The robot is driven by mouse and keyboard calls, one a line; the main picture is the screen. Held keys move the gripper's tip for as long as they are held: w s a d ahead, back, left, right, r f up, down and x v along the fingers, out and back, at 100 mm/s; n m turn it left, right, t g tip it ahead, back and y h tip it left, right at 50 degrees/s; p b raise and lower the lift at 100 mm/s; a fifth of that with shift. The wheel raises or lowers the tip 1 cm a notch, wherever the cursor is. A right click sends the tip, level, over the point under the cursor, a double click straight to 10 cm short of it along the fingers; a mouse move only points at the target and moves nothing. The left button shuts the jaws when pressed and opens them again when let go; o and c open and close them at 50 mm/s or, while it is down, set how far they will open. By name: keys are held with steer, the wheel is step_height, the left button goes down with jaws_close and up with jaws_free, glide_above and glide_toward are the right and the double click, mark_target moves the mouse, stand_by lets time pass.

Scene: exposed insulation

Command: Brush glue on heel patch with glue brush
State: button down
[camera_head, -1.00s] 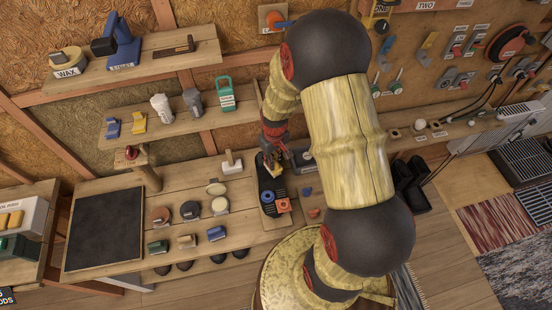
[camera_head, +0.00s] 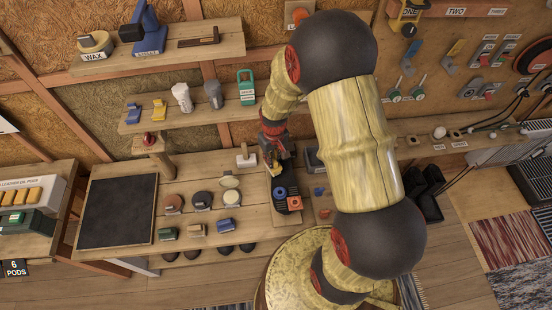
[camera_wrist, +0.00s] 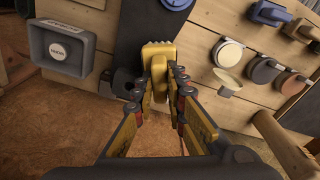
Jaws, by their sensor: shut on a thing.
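My gripper (camera_wrist: 158,92) is shut on a yellow piece (camera_wrist: 158,60) with a ridged end, which I take to be the glue brush. It is held over the upper end of a long dark tray (camera_wrist: 147,18). In the head view my gripper (camera_head: 275,157) is partly hidden by its own arm at that tray. Whether the yellow piece touches the tray is unclear. A blue cup (camera_head: 280,192) and an orange cup (camera_head: 294,203) stand at the tray's near end. I cannot make out the heel patch for certain.
A grey labelled box (camera_wrist: 62,50) stands beside the tray. Round tins (camera_head: 202,200), one with its lid raised, and several small brushes (camera_head: 196,229) stand left of it on the bench. A white-handled tool (camera_head: 246,158) is close by. Shelves (camera_head: 190,105) hang above.

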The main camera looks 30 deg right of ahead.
steer(key=shift+w+d+r, duration=0.1)
steer(key=shift+w+r, duration=0.1)
steer(key=shift+w, duration=0.05)
steer(key=shift+s+r+p, duration=0.15)
steer(key=shift+r+p, duration=0.9)
steer(key=shift+r, duration=0.35)
steer(key=shift+s+r+p, duration=0.1)
steer(key=shift+r+p, duration=0.9)
steer(key=shift+r, duration=0.4)
steer(key=shift+r+p, duration=1.05)
steer(key=shift+r, duration=0.5)
steer(key=shift+s+f, duration=0.1)
steer(key=shift+s, duration=0.05)
